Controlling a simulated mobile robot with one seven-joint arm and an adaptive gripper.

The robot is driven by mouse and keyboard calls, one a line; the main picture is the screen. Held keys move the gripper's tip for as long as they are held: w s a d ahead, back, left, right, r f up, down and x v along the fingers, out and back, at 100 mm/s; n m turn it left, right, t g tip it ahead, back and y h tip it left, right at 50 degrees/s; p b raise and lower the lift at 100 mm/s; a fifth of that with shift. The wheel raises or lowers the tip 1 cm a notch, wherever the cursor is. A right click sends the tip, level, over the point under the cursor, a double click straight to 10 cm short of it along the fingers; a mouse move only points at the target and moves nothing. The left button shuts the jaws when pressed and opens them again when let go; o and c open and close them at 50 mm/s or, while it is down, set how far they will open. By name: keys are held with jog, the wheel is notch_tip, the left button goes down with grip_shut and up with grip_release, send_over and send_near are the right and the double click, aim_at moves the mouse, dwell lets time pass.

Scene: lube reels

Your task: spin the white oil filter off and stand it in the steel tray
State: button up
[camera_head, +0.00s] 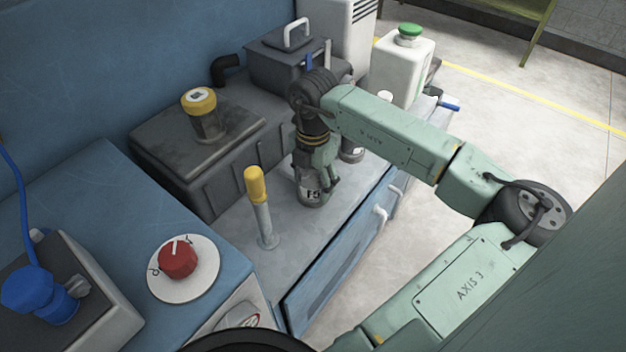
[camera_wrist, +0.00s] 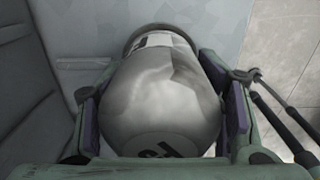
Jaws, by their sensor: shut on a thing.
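My gripper (camera_head: 316,172) points down over the grey bench top and is shut on a white oil filter (camera_head: 311,193), a pale rounded can with a dark label. In the wrist view the filter (camera_wrist: 165,85) fills the space between the purple pads of my gripper (camera_wrist: 163,112). A dark ring shows around the filter's far end, close to the grey surface. I cannot tell whether the filter is still threaded on. I cannot make out the steel tray; my arm hides part of the bench behind the gripper.
A yellow-handled lever (camera_head: 257,195) stands left of the gripper. A dark tank with a yellow cap (camera_head: 199,101) is behind it. A red knob (camera_head: 178,258) is at the front left. A white jug with a green cap (camera_head: 408,62) stands at the back right. Open floor lies to the right.

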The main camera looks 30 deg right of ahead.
jog(key=shift+c, duration=0.6)
jog(key=shift+f+n+b, duration=0.25)
jog(key=shift+n+b, duration=0.65)
jog(key=shift+b, duration=0.1)
jog(key=shift+n+b, duration=0.7)
jog(key=shift+n, duration=0.5)
jog(key=shift+r+n, duration=0.2)
jog(key=shift+n, duration=0.3)
jog(key=shift+f+n+b, duration=0.2)
jog(key=shift+n+b, duration=0.5)
jog(key=shift+b, duration=0.05)
jog(key=shift+n+b, duration=0.4)
jog(key=shift+n, duration=0.3)
jog(key=shift+r+n+b, duration=0.2)
jog(key=shift+n+b, duration=0.1)
jog(key=shift+n, duration=0.8)
